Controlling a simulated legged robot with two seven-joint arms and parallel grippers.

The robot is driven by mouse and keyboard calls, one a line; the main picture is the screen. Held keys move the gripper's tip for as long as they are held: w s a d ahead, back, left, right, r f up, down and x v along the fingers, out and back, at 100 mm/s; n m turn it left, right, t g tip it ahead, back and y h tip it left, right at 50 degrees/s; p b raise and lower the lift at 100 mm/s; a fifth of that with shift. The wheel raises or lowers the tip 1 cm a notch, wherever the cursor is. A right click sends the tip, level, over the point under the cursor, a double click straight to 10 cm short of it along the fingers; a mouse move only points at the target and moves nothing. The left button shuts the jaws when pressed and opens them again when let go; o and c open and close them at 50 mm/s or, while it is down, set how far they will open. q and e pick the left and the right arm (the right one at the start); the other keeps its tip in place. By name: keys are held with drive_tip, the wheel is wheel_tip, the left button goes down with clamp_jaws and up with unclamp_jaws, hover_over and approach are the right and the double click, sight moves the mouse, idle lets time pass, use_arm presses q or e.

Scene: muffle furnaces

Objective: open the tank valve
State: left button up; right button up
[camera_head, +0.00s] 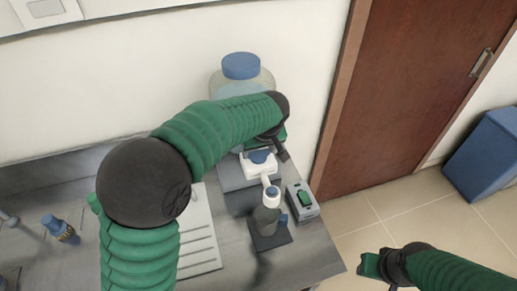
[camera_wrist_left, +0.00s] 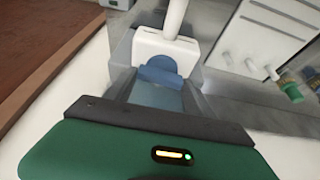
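In the head view, a clear tank with a blue lid (camera_head: 241,66) stands at the back against the wall, its lower part hidden by my left arm. A white fitting with a rounded blue part (camera_head: 258,156) shows just in front of my left gripper (camera_head: 279,146); I cannot tell surely whether it is the tank valve. It also shows in the left wrist view as a white block with a blue part (camera_wrist_left: 160,69), just beyond my gripper's green housing. No gap between the left fingers can be made out. My right gripper (camera_head: 374,267) is at the lower right, off the counter, its opening unclear.
A white device with a blue-topped upright (camera_head: 272,192) and a grey box with a green switch (camera_head: 305,198) stand at the counter's right end. A white ribbed panel (camera_head: 199,235) lies left of them. A blue bin (camera_head: 487,155) stands by the brown door (camera_head: 405,90).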

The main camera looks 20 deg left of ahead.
use_arm(q)
drive_tip(key=shift+a, duration=0.15)
drive_tip(key=c, duration=0.5)
drive_tip(key=shift+d, duration=0.25)
